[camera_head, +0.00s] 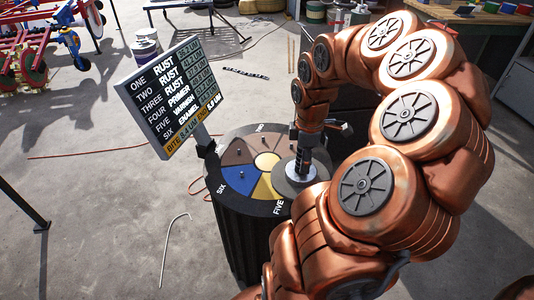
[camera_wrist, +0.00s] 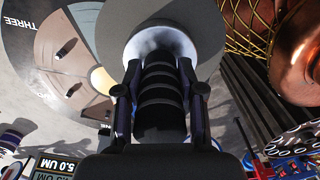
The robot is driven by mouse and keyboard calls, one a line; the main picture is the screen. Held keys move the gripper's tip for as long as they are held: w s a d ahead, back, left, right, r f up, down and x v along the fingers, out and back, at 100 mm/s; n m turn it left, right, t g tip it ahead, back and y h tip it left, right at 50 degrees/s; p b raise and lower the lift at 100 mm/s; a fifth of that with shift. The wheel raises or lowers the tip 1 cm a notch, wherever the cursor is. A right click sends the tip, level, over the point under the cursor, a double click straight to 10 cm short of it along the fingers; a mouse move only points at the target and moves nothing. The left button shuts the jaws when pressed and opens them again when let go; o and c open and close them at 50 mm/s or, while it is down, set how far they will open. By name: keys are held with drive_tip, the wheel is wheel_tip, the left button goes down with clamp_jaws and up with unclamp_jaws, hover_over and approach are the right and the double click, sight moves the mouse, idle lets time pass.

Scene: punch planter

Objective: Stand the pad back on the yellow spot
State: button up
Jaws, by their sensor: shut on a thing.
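The pad is a grey disc (camera_head: 284,186) with a pale collar and a black ribbed handle; it also shows in the wrist view (camera_wrist: 207,25). My gripper (camera_head: 304,150) is shut on the handle, with a finger on each side in the wrist view (camera_wrist: 158,85). The pad is over the right part of a round drum top (camera_head: 232,137) with coloured sectors. The yellow spot (camera_head: 263,188) is a wedge at the front, between the blue sector and the disc, and the disc covers part of it. I cannot tell whether the disc touches the top.
Small pegs stand on several sectors. A sign board (camera_head: 172,97) listing rust, primer, varnish and enamel stands at the drum's left. Paint tins (camera_head: 146,47) and a red-blue machine (camera_head: 40,45) are further back left. A workbench (camera_head: 480,15) is at the back right. The floor at left is mostly clear.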

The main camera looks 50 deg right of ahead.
drive_tip(key=shift+w+d+f+p, duration=0.25)
drive_tip(key=shift+w+f, duration=0.55)
drive_tip(key=shift+w, duration=1.7)
drive_tip(key=shift+w+d+f+p, duration=0.1)
drive_tip(key=shift+w+d+f, duration=0.55)
drive_tip(key=shift+w, duration=1.85)
drive_tip(key=shift+w+d+f+p, duration=0.1)
drive_tip(key=shift+w+f, duration=0.9)
drive_tip(key=shift+w, duration=1.5)
drive_tip(key=shift+f, duration=0.15)
drive_tip(key=o, duration=1.1)
drive_tip(key=shift+o, duration=0.2)
